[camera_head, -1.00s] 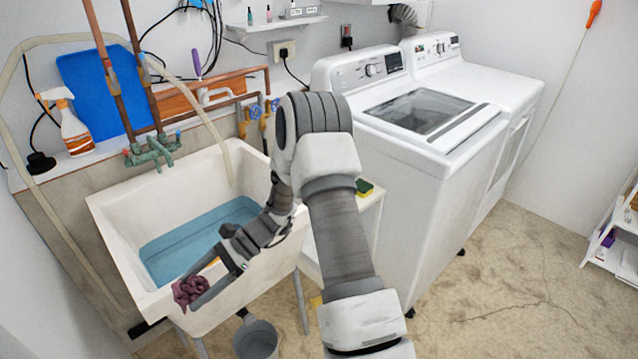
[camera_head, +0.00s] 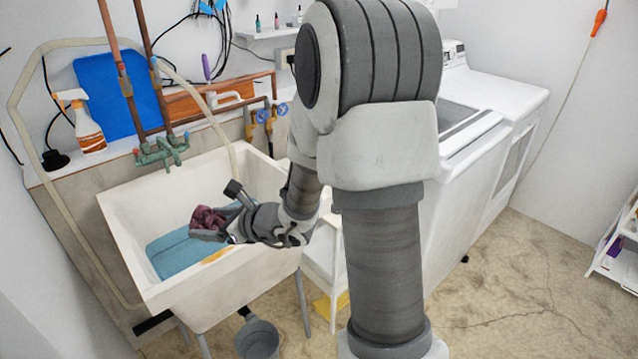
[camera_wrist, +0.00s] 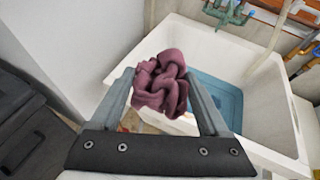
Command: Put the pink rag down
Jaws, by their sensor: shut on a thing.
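The pink rag (camera_head: 207,220) is a crumpled, dusky pink-purple cloth. My gripper (camera_head: 216,212) is shut on it and holds it over the near part of the white sink in the head view. In the wrist view the rag (camera_wrist: 160,85) is bunched between the two fingers of my gripper (camera_wrist: 163,88). My arm hides part of the sink's right side.
A spray bottle (camera_head: 82,122) and a blue board (camera_head: 105,95) stand on the ledge behind the sink. Green taps (camera_head: 160,150) and copper pipes rise there. A grey bucket (camera_head: 257,338) is on the floor below. White washing machines (camera_head: 480,80) stand at the right.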

